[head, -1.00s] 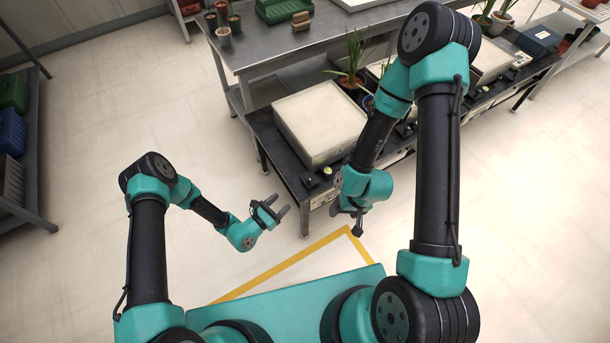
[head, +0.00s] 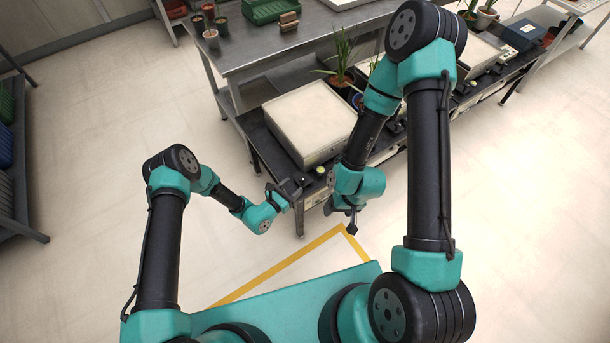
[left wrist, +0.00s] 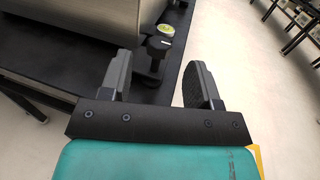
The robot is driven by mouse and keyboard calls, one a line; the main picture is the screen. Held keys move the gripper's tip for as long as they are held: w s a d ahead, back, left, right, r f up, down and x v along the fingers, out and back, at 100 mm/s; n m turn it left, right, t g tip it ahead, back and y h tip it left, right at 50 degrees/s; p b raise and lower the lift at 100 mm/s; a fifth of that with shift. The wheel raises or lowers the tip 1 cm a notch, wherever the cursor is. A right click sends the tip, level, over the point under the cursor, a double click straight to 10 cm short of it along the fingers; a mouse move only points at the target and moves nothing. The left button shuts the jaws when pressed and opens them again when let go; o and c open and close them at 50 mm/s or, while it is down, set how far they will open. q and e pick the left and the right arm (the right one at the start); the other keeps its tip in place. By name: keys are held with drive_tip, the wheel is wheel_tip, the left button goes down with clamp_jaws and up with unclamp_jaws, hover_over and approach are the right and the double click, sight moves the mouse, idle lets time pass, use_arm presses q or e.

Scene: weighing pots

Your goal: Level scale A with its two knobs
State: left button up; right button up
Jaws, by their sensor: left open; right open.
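A scale with a broad cream top plate (head: 312,122) stands at the left end of the low dark bench; no letter on it can be read. In the left wrist view, its grey side (left wrist: 95,18) is at the upper left. A dark knob (left wrist: 158,46) with a pale mark stands beside a round yellow-green bubble level (left wrist: 166,29). My left gripper (head: 292,188) is open and empty at the bench's front corner. In the left wrist view, the knob shows between its fingers (left wrist: 158,72), seemingly beyond the tips. My right gripper (head: 343,214) is open in front of the bench. A second knob cannot be made out.
Potted plants (head: 341,78) stand just behind the scale, and my right arm hides part of the bench. A steel table (head: 245,50) with small pots and a green crate is behind. The floor (head: 90,200) at the left is clear.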

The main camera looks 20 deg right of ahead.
sight(302, 179)
use_arm(q)
drive_tip(key=x, duration=0.7)
drive_tip(key=shift+w+d, duration=0.2)
drive_tip(key=shift+d, duration=0.1)
drive_tip(key=c, duration=0.9)
drive_tip(key=shift+m+g+h, duration=0.3)
drive_tip(key=shift+m+g, duration=0.1)
drive_tip(key=shift+g, duration=0.2)
drive_tip(key=m+g, duration=0.1)
drive_tip(key=g, duration=0.1)
drive_tip(key=m+g+h, duration=0.1)
drive_tip(key=m+g, duration=0.1)
drive_tip(key=g, duration=0.1)
drive_tip(key=m+g+h, duration=0.1)
drive_tip(key=m+g, duration=0.1)
drive_tip(key=shift+s+d+g, duration=0.15)
drive_tip(key=shift+s+g, duration=0.25)
drive_tip(key=m+g, duration=0.2)
drive_tip(key=m+g+y, duration=0.1)
drive_tip(key=g, duration=0.2)
drive_tip(key=m+g, duration=0.2)
drive_tip(key=g, duration=0.1)
drive_tip(key=shift+s+m, duration=0.3)
drive_tip(key=shift+s, duration=0.1)
drive_tip(key=shift+y, duration=0.3)
